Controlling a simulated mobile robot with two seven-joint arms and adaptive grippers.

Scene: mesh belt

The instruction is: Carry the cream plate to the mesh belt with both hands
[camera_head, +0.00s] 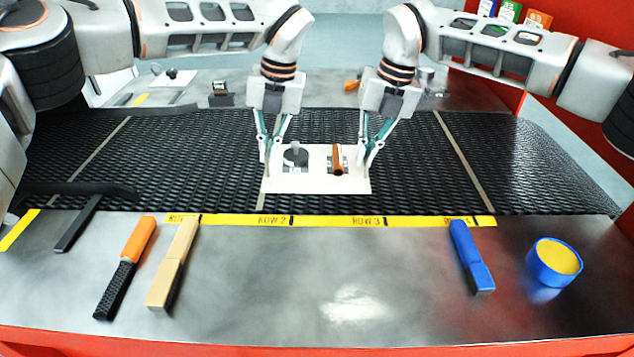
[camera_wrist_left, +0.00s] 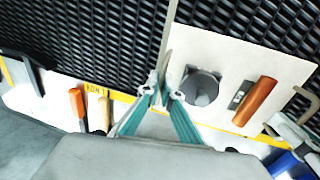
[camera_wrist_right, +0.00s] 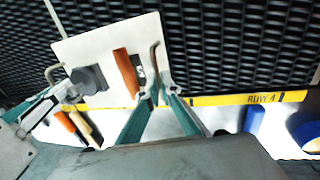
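The cream plate (camera_head: 316,184) is a flat rectangular board over the black mesh belt (camera_head: 420,160). A grey weight with a knob (camera_head: 295,156) and an orange-brown cylinder (camera_head: 338,160) lie on it. The plate looks level; I cannot tell whether it touches the belt. My left gripper (camera_head: 266,160) is at the plate's left edge, its fingers close together around the left handle (camera_wrist_left: 165,72). My right gripper (camera_head: 369,160) is at the right edge, its fingers close together around the right handle (camera_wrist_right: 154,62). The handles are partly hidden by the fingertips.
A metal table in front holds an orange-and-black tool (camera_head: 125,265), a tan block (camera_head: 173,262), a blue block (camera_head: 470,255) and a blue round tin with a yellow top (camera_head: 554,260). A yellow row-marked strip (camera_head: 330,220) runs along the belt's front edge.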

